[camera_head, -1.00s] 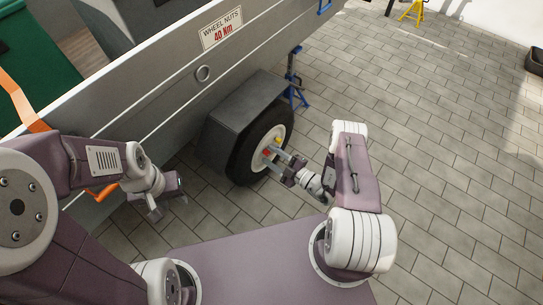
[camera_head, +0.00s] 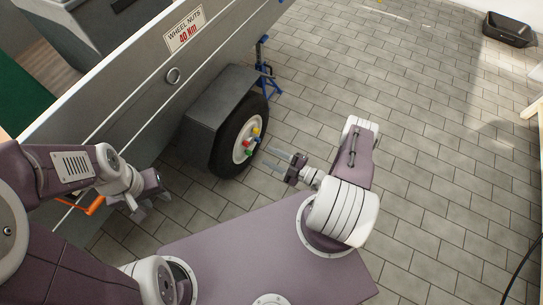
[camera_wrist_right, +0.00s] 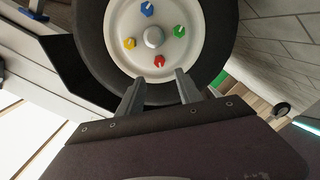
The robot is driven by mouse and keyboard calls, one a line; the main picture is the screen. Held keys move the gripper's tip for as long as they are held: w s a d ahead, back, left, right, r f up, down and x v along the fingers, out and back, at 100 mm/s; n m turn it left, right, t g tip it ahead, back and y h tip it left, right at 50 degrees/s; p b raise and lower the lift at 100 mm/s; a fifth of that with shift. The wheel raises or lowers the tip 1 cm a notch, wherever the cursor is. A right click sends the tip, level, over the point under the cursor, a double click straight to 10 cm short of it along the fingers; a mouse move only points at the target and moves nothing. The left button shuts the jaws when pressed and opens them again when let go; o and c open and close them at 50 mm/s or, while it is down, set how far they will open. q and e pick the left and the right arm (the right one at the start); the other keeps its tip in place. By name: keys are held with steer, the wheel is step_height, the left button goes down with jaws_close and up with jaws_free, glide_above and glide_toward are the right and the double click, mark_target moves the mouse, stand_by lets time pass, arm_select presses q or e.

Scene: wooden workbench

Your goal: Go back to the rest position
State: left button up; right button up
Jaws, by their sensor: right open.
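The trailer wheel (camera_head: 232,135) has a black tyre and a white rim with coloured nuts around its hub; it also fills the top of the right wrist view (camera_wrist_right: 205,40). There the nuts are blue (camera_wrist_right: 147,9), green (camera_wrist_right: 179,31), red (camera_wrist_right: 159,61) and yellow (camera_wrist_right: 129,43). My right gripper (camera_head: 269,158) is open and empty, apart from the wheel and pointing at it. Its two parted fingers (camera_wrist_right: 159,85) show below the red nut in the wrist view. My left gripper (camera_head: 151,205) hangs beside the trailer's side, its fingers apart, with nothing seen between them.
The grey trailer (camera_head: 120,95) with its wheel-nuts sign (camera_head: 184,30) and dark fender (camera_head: 215,100) runs along the left. A blue jack stand (camera_head: 265,75) stands behind the wheel. A black tray (camera_head: 510,30) lies far right. The paved floor (camera_head: 430,110) on the right is clear.

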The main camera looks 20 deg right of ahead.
steer(key=s+a+r+n+g+y+p, duration=0.35)
steer(key=a+r+n+g, duration=0.25)
steer(key=r+n+g, duration=0.6)
steer(key=s+r+n+g+h+p, duration=0.2)
steer(key=s+r+n+g+h, duration=0.45)
steer(key=n, duration=1.45)
steer(key=d+r+n+t+h+p, duration=0.2)
steer(key=d+r+n+t+h, duration=0.3)
steer(key=n, duration=0.6)
steer(key=r+n+t+h+p, duration=0.1)
steer(key=r+n+h+p, duration=0.1)
steer(key=r+n, duration=0.7)
step_height(320, 180, up, 36)
steer(key=n+p, duration=0.1)
steer(key=p, duration=3.6)
steer(key=shift+s+f+n, duration=0.15)
steer(key=shift+f+n, duration=0.05)
steer(key=shift+n, duration=0.2)
